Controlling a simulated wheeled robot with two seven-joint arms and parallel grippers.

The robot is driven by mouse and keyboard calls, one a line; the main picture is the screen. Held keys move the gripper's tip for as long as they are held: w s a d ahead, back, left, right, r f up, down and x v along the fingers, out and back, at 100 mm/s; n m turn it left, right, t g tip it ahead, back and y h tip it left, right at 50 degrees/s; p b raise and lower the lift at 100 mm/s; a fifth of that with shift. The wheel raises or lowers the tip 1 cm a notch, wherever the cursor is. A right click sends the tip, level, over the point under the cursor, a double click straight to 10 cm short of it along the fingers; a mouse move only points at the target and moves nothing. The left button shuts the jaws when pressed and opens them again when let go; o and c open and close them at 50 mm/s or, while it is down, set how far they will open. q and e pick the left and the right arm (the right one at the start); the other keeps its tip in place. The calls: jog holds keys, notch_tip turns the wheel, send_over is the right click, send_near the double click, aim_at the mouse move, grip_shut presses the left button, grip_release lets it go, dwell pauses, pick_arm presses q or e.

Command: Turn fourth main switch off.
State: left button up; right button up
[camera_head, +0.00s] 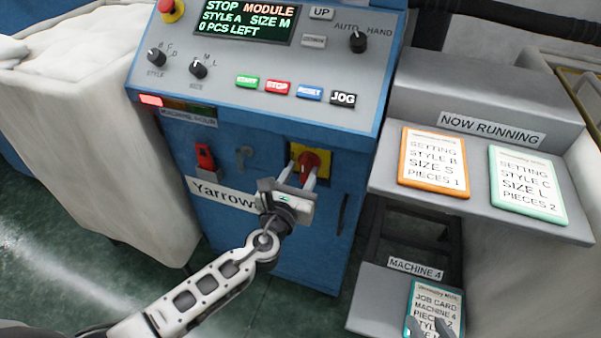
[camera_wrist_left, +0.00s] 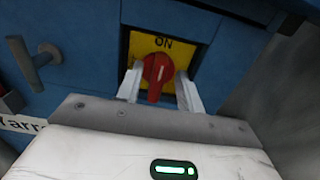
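The main switch is a red rotary knob (camera_head: 309,160) on a yellow plate on the blue machine front, beside the MACHINE 4 shelf. In the left wrist view the red knob (camera_wrist_left: 157,72) has its grip bar roughly upright, below the word ON on the yellow plate (camera_wrist_left: 190,52). My left gripper (camera_head: 298,174) is at the switch, its two pale fingers (camera_wrist_left: 159,88) apart on either side of the knob. I cannot tell whether they touch it. Grey shapes (camera_head: 431,327) at the job card's lower edge may be my right gripper's fingertips; most is out of frame.
Above is the control panel (camera_head: 350,76) with buttons and dials. Setting cards (camera_head: 433,161) stand on the grey shelf at right, and a MACHINE 4 job card (camera_head: 436,300) lies lower.

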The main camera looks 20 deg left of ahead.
pick_arm(q)
jog(key=shift+w, duration=0.15)
grip_shut()
